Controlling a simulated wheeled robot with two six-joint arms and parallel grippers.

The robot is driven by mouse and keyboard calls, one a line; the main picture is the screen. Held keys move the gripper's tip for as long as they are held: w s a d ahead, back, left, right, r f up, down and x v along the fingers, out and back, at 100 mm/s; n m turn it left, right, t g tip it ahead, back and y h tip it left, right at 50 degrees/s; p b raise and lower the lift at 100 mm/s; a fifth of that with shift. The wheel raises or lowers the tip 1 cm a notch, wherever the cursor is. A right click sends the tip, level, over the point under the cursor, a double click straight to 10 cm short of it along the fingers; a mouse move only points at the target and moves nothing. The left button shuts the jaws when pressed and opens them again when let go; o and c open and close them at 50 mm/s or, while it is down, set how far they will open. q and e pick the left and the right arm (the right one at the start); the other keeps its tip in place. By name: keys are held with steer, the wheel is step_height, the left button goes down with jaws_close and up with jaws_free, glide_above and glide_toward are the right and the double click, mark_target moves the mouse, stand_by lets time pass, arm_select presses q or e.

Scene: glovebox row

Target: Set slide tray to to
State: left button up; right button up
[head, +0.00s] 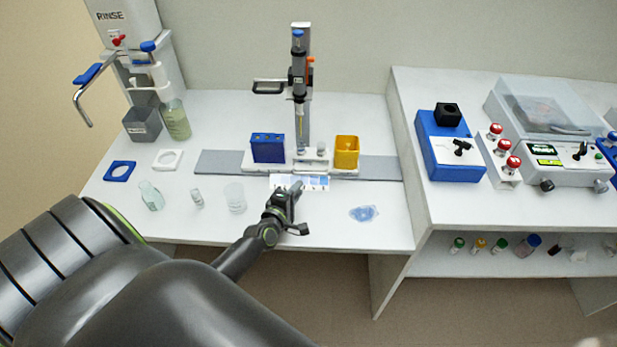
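A white strip with blue patches (315,183), which may be the slide tray, lies at the front of a white carriage (262,168) on a long grey rail (378,167). The carriage bears a blue box (268,148) at left and a yellow box (346,151) at right. A black pipette-like column (299,70) stands behind it. My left gripper (296,190) reaches in from the lower left, its tip over the strip and hiding part of it. I cannot tell whether it touches the strip or how far its fingers are apart. My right gripper is out of view.
A glass bottle (152,196), a small vial (197,198) and a clear beaker (234,197) stand left of my gripper. A bluish clear packet (363,213) lies to the right. The rinse station (125,50) is at back left. A raised bench (440,205) with devices is at right.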

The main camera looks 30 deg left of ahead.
arm_select(q)
steer(key=b+x, duration=0.2)
steer(key=x, duration=0.5)
steer(key=shift+w+f, duration=0.15)
steer(key=shift+w+a, duration=0.1)
steer(key=shift+w, duration=0.35)
steer(key=c, duration=0.4)
jaws_close()
steer(key=shift+a, duration=0.1)
